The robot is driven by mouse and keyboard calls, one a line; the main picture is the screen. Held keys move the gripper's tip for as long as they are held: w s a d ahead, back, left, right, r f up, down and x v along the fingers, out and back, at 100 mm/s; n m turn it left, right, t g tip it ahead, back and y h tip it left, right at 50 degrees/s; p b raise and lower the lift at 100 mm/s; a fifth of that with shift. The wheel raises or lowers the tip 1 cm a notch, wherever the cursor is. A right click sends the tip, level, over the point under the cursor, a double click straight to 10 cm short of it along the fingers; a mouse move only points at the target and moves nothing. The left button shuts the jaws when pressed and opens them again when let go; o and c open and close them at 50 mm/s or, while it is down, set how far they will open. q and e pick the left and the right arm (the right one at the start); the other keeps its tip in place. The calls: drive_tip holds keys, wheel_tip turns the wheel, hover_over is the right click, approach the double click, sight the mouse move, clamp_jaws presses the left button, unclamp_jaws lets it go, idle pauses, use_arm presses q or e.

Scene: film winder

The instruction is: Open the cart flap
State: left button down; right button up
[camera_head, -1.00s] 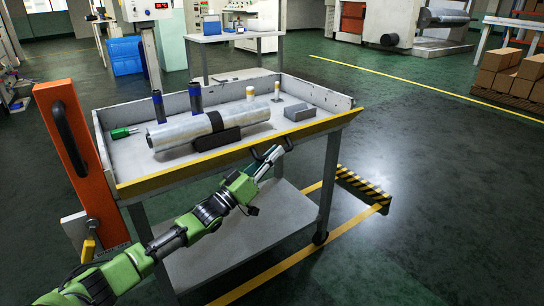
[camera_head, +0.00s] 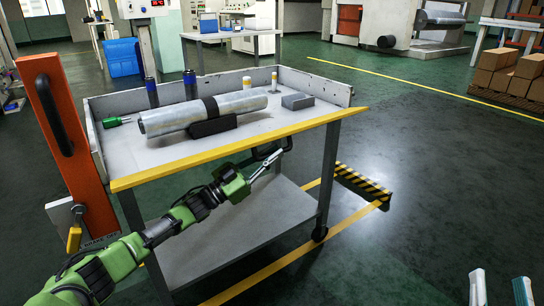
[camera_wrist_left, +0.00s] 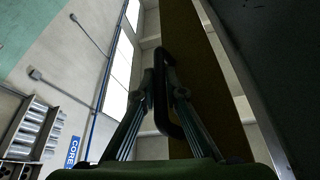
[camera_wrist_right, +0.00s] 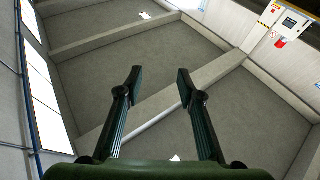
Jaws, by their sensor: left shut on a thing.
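The cart (camera_head: 335,90) is a grey tray table with a flap (camera_head: 185,165) along its near side, edged in yellow. A black bar handle (camera_head: 258,155) sits just under that edge. My left gripper (camera_head: 277,156) is shut on the handle, near its right end. In the left wrist view the fingers (camera_wrist_left: 161,78) close around the black handle (camera_wrist_left: 161,103) against the brownish flap panel (camera_wrist_left: 195,80). The flap's exact tilt is hard to tell. My right gripper (camera_head: 499,288) is open and empty at the lower right, apart from the cart; its open fingers also show in the right wrist view (camera_wrist_right: 158,78).
An orange panel (camera_head: 52,110) stands at the left.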

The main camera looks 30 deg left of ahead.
use_arm(q)
drive_tip(key=shift+f+m, duration=0.25)
drive_tip(key=shift+m, duration=0.15)
use_arm(e)
drive_tip(key=shift+s+r+t, duration=0.35)
drive_tip(key=shift+r+t, duration=0.05)
drive_tip(key=shift+r, duration=0.25)
drive_tip(key=shift+s+r+t, duration=0.3)
drive_tip(key=shift+r+t, duration=0.1)
drive_tip(key=shift+r, duration=0.2)
use_arm(q)
drive_tip(key=c, duration=2.1)
unclamp_jaws()
drive_tip(key=shift+r, duration=0.1)
drive_tip(key=v, duration=1.2)
drive_tip(key=shift+a, duration=0.1)
